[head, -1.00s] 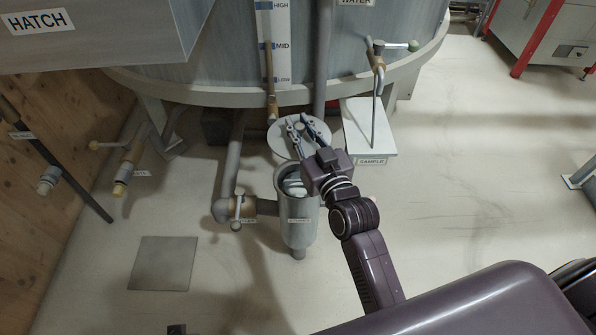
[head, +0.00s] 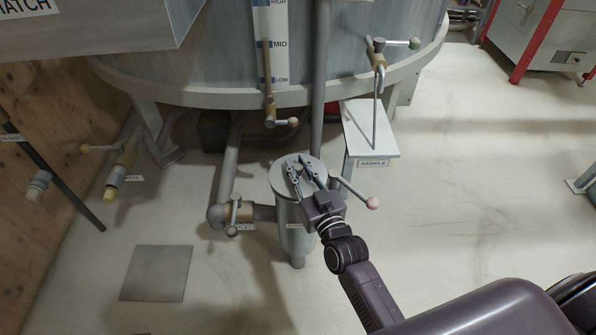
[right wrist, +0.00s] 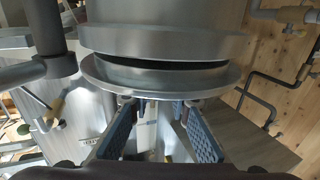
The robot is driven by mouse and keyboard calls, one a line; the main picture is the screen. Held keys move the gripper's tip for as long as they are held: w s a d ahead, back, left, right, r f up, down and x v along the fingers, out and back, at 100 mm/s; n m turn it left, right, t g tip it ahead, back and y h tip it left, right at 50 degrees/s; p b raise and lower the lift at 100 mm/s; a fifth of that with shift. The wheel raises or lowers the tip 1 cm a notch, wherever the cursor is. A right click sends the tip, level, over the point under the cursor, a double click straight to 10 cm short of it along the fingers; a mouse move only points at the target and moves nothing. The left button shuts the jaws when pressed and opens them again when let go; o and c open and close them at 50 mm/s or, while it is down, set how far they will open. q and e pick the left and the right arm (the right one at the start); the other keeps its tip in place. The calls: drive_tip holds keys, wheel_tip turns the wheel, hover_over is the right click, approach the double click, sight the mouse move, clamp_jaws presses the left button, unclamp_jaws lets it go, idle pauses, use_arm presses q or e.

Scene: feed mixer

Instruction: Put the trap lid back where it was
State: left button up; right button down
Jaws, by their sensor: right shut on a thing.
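The trap lid (head: 281,172) is a round grey disc over the top of the upright trap (head: 293,238), a grey cylinder. My right gripper (head: 303,174) is above the lid, with its fingers shut on the lid's handle. In the right wrist view, my right gripper (right wrist: 162,112) reaches to the lid (right wrist: 165,83), and the trap's rim (right wrist: 160,43) lies just beyond it. A narrow dark gap shows between lid and rim, so the lid is lined up close to the rim but not flush. My left gripper is not in view.
A valve lever with a pink knob (head: 371,202) sticks out right of the trap. A pipe valve (head: 236,213) joins it on the left. The sample stand (head: 362,135) is behind right, and the large tank (head: 200,60) rises behind. Floor at right is clear.

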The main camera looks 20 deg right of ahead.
drive_tip(key=shift+f, duration=0.4)
drive_tip(key=shift+f, duration=0.45)
drive_tip(key=c, duration=1.8)
unclamp_jaws()
